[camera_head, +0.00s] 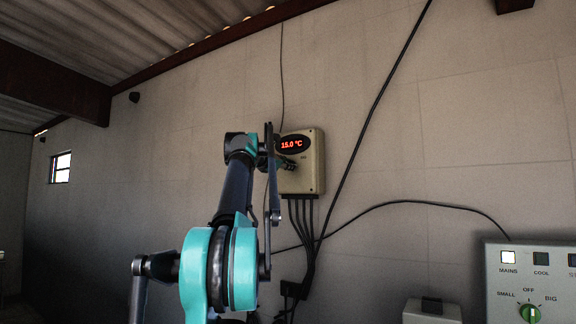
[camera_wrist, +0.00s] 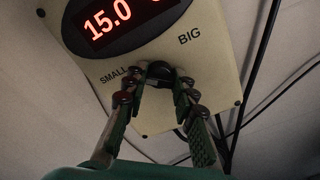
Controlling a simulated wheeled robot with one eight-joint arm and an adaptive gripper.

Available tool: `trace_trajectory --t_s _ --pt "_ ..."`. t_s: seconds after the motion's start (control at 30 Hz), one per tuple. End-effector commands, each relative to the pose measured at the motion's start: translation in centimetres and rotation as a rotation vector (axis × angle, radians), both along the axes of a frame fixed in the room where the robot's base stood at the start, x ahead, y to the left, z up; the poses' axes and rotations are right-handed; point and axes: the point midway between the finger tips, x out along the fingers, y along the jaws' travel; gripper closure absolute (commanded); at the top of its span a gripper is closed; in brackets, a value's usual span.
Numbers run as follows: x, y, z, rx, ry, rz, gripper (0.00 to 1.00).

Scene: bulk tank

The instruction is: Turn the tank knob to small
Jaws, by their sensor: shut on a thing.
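The tank knob (camera_wrist: 160,71) is a small black knob on a beige wall-mounted box (camera_head: 313,177). In the wrist view it sits below and between the labels SMALL, at its left, and BIG, at its upper right. My gripper (camera_wrist: 159,86) is shut on the knob, one green finger on each side. In the head view my gripper (camera_head: 287,166) reaches the box's lower left front, below its display, and my arm covers part of the box. I cannot tell which way the knob points. The red display reads 15.0 °C in the head view.
A grey control panel (camera_head: 553,275) stands at the lower right, with a green knob (camera_head: 530,313) marked SMALL, OFF and BIG and a lit MAINS lamp (camera_head: 508,258). Black cables (camera_head: 306,225) hang under the box. The wall right of the box is mostly bare.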

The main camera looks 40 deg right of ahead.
Motion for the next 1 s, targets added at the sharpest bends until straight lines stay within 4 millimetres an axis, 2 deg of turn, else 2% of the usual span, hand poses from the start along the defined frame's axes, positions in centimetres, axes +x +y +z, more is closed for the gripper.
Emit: trace_trajectory --t_s 0.43,0.47,0.6,0.63,1.0 --pt "-0.03 -0.01 -0.1 -0.001 0.009 -0.001 1.0" --pt "-0.04 -0.01 -0.1 -0.001 0.009 -0.001 0.73" --pt "-0.03 -0.01 -0.07 -0.001 0.009 -0.002 0.55" --pt "-0.03 -0.01 -0.07 -0.001 0.009 -0.002 0.53" --pt "-0.15 0.49 -0.01 -0.003 0.01 0.0 0.53"
